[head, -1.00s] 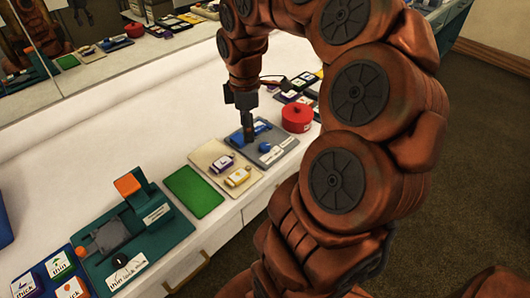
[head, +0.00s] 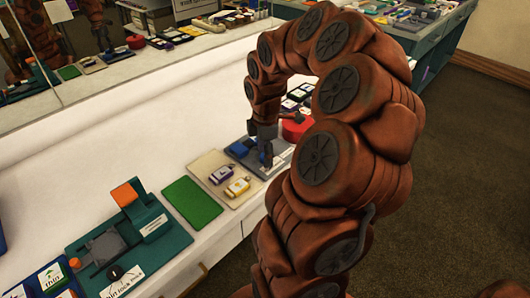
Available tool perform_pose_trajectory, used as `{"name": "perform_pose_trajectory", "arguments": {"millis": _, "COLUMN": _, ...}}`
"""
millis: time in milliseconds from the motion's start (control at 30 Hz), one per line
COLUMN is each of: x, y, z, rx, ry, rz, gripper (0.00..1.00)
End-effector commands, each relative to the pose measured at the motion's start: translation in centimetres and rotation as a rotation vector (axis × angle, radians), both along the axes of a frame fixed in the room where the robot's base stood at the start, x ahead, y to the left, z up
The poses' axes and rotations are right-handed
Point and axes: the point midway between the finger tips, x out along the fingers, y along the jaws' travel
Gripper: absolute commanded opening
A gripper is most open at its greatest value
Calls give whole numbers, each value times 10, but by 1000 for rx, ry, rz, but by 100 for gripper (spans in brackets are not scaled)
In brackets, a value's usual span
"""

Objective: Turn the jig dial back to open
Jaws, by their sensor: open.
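A grey board (head: 282,161) carries a blue block (head: 240,148) at its left and a white label strip at its front edge. The small round blue knob seen on this board earlier is hidden behind my gripper (head: 267,163). My gripper points down over the board, right of the blue block, with open jaws; I cannot tell whether it touches anything. A teal jig (head: 165,245) stands at the lower left with an orange-topped upright (head: 124,195). A black dial (head: 115,272) sits at its front beside a white label; its setting is too small to read.
A beige tray (head: 212,163) with purple and yellow labelled blocks lies left of the grey board, then a green mat (head: 193,202). A red round container (head: 296,128) stands close behind my gripper. The white tabletop (head: 110,150) behind is clear.

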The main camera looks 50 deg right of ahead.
Motion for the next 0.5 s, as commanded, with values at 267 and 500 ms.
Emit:
{"name": "perform_pose_trajectory", "arguments": {"millis": 267, "x": 0, "y": 0, "z": -2, "rx": 0, "ry": -2, "rz": -1, "gripper": 58}}
{"name": "perform_pose_trajectory", "arguments": {"millis": 500, "x": 0, "y": 0, "z": -2, "rx": 0, "ry": -1, "rz": 0, "gripper": 36}}
